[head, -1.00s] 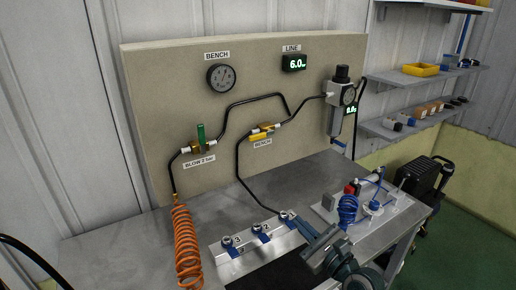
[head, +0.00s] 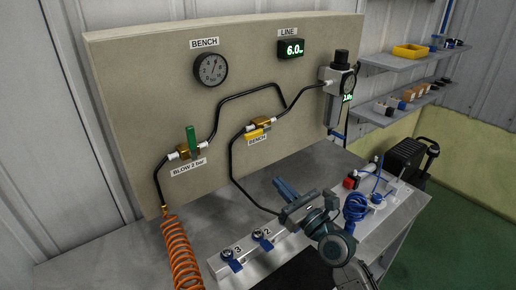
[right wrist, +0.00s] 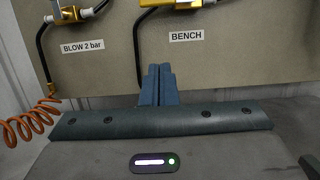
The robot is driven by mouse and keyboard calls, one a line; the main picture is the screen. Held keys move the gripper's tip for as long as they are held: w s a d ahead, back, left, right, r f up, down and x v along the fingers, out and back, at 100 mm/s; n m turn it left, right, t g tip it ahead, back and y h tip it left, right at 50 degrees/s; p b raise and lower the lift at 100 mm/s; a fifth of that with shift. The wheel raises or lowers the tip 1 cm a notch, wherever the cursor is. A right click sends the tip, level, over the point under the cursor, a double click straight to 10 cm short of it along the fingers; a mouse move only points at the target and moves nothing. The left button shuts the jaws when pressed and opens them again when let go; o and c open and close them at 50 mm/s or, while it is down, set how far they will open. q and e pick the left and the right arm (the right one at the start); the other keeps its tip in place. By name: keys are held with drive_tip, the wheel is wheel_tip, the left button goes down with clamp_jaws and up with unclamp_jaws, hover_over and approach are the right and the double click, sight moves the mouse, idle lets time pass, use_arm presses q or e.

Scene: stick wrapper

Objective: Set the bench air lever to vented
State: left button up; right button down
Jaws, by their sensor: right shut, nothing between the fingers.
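The bench air valve (head: 261,124) is a brass body in the black line on the beige panel, above the BENCH label (head: 257,139). Its yellow lever (head: 255,134) lies roughly along the pipe. In the right wrist view the valve (right wrist: 186,4) is cut off by the top edge. My right gripper (head: 281,184) is shut and empty, its blue-grey fingers pointing at the panel below the valve, apart from the lever. The closed fingers show in the right wrist view (right wrist: 157,72), below and left of the BENCH label. My left gripper is out of view.
Left of the valve is a green upright lever (head: 190,136) over the BLOW 2 bar label (head: 188,167). An orange coiled hose (head: 177,250) hangs below it. A round gauge (head: 210,69) and a regulator (head: 338,95) are on the panel. A numbered manifold (head: 247,251) sits on the bench.

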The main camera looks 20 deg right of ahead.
sight(254, 135)
drive_tip(key=shift+r, duration=0.1)
drive_tip(key=w+a+r+p, duration=0.3)
drive_tip(key=w+r, duration=0.3)
drive_tip(key=w, duration=0.3)
drive_tip(key=shift+a+r, duration=0.15)
drive_tip(key=shift+w, duration=0.1)
